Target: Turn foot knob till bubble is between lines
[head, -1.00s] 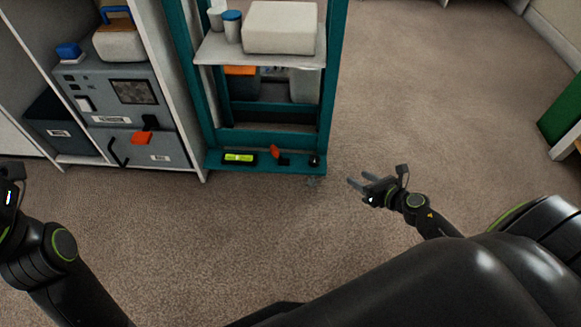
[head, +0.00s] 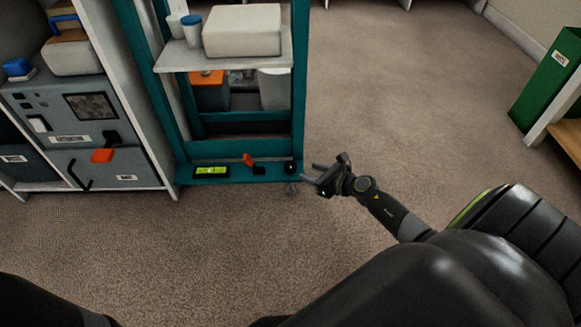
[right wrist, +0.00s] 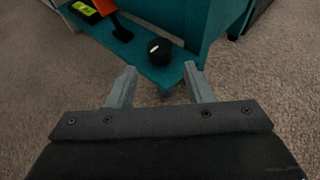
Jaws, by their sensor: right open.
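The bubble level is a yellow-green vial (head: 211,171) in a black holder on the low ledge of the teal rack (head: 298,100); the bubble and its lines are too small to make out. The black foot knob (head: 290,167) is at the right end of that ledge. In the right wrist view the knob (right wrist: 159,51) has a white mark on top and lies ahead of the fingers. My right gripper (head: 316,173) is open and empty, just right of the knob and apart from it. Its fingers also show in the right wrist view (right wrist: 160,90). My left gripper is out of view.
An orange-handled lever (head: 249,160) sits between vial and knob. The rack's shelf (head: 185,57) holds a pale box (head: 242,30) and cups. A grey cabinet (head: 75,130) stands at left. Carpet is clear to the right, up to a green panel (head: 545,85).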

